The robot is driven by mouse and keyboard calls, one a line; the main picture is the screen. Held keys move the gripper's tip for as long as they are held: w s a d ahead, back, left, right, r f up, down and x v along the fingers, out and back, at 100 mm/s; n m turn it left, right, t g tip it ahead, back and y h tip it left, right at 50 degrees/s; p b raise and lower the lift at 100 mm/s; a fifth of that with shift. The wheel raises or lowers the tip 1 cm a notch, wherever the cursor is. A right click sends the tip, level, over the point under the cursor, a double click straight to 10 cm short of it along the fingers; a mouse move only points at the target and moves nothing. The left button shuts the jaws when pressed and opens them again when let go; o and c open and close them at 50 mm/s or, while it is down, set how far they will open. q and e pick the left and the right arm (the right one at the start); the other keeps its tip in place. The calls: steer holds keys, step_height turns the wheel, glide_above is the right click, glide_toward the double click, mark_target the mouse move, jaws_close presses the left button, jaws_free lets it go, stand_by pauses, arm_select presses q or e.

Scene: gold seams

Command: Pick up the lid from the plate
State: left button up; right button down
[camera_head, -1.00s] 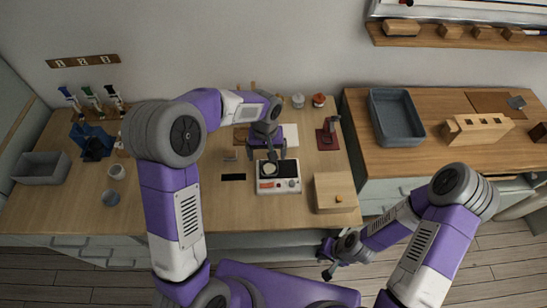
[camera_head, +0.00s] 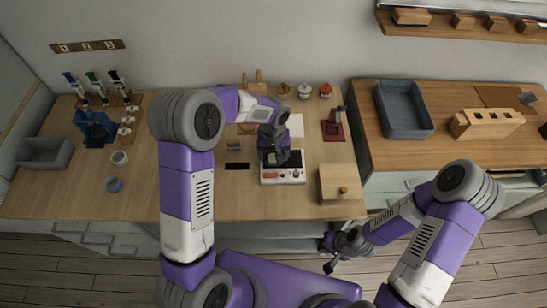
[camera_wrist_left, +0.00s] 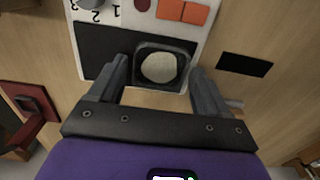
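The plate device (camera_head: 283,179) is a white box with a dark top, red buttons and a knob, on the wooden worktop. In the left wrist view the device (camera_wrist_left: 213,16) lies under my left gripper. A dark, rounded-square piece with a pale round centre, seemingly the lid (camera_wrist_left: 160,68), lies on the dark top. My left gripper (camera_head: 273,158) is above it and hides most of it from the head. In the wrist view its open fingers (camera_wrist_left: 158,72) stand on both sides of the lid, with gaps visible. My right gripper (camera_head: 328,256) hangs open in front of the counter, seemingly empty.
A black strip (camera_head: 237,166) lies to the left. Small jars (camera_head: 304,91) stand at the back.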

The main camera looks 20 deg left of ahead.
arm_select(q)
steer(key=c, duration=0.8)
steer(key=shift+r, duration=0.1)
steer(key=shift+c, duration=0.2)
